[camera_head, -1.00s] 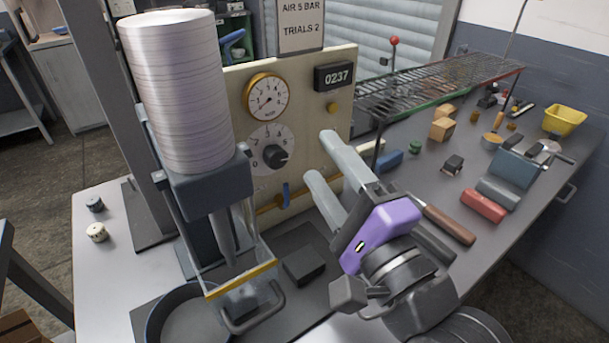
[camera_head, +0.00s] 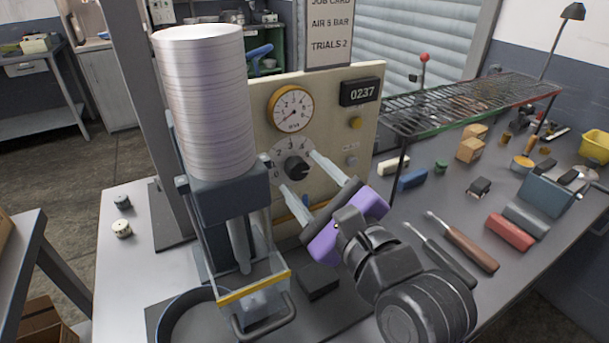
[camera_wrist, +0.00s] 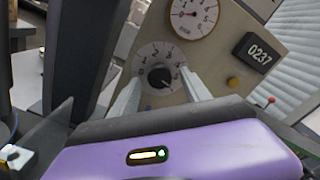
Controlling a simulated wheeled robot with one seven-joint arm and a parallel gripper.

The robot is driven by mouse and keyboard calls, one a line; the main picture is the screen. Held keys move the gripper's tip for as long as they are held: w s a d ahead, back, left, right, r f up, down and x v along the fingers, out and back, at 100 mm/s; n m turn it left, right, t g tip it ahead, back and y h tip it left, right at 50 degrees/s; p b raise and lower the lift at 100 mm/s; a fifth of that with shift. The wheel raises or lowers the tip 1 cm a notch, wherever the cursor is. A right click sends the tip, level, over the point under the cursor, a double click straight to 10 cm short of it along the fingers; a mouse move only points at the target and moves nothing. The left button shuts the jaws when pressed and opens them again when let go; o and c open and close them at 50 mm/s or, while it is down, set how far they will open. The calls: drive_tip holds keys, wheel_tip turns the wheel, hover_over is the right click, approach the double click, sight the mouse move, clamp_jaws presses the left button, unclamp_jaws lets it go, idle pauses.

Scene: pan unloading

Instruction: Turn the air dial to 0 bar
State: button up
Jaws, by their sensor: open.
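The air dial (camera_head: 297,168) is a dark round knob on a pale numbered disc, set in the cream panel (camera_head: 365,120). It also shows in the wrist view (camera_wrist: 160,77). The 0 is at the disc's lower left; a small white mark on the knob seems to point to the lower right. My gripper (camera_head: 298,172) is open, its two pale fingers reaching toward the panel, one on either side of the knob. I cannot tell whether they touch it. The gauge (camera_head: 293,108) above has its needle toward the lower left.
A tall stack of pale discs (camera_head: 207,100) stands left of the panel, above a clear guard with a yellow edge (camera_head: 255,287). A wire rack (camera_head: 465,103) is at the right. Tools, including a brown-handled one (camera_head: 468,247), lie on the grey bench.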

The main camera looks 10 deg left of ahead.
drive_tip(key=shift+w+a, duration=0.3)
drive_tip(key=shift+w, duration=0.1)
drive_tip(key=shift+c, duration=0.3)
clamp_jaws()
